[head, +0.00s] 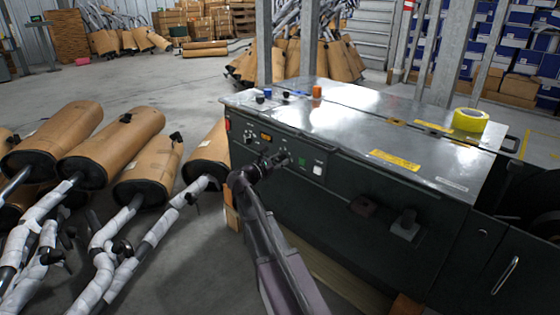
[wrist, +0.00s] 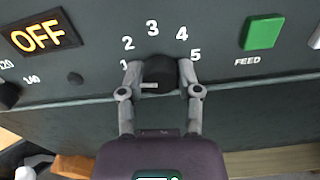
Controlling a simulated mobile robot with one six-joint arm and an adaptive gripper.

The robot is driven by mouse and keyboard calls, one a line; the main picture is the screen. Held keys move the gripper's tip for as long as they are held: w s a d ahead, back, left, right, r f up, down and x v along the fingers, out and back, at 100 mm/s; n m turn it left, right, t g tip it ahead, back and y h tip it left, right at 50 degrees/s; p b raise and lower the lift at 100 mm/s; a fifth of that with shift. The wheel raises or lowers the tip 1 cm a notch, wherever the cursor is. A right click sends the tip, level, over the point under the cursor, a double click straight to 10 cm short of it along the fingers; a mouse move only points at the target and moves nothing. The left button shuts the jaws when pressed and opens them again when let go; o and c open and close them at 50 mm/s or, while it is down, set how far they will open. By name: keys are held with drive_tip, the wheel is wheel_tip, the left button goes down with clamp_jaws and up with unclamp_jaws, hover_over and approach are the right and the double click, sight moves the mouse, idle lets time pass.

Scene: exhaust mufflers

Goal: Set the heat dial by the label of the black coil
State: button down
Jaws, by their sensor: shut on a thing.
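My gripper (wrist: 160,76) is shut on a black knob (wrist: 160,70) on the machine's dark front panel, one finger on each side. The numbers 1 to 5 curve around this knob. A short white mark shows left of its middle, pointing roughly left, below the 1. In the head view my gripper (head: 274,162) reaches the same panel. Another dark knob (wrist: 8,96), partly cut off, sits at left by 120 and 140. No panel name for either knob is readable. A small black object (head: 260,99) lies on the machine top; I cannot tell if it is the coil, and no label is readable.
The panel has a lit OFF display (wrist: 38,36), a green FEED button (wrist: 262,33) and a red switch (head: 228,124). A blue item (head: 267,92), an orange item (head: 317,91) and a yellow roll (head: 470,119) are on top. Mufflers (head: 115,145) lie at left.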

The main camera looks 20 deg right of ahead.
drive_tip(key=m, duration=0.6)
drive_tip(key=shift+d, duration=0.1)
drive_tip(key=m, duration=0.6)
drive_tip(key=shift+m, duration=0.4)
drive_tip(key=m, duration=1.2)
drive_tip(key=shift+c, duration=1.5)
unclamp_jaws()
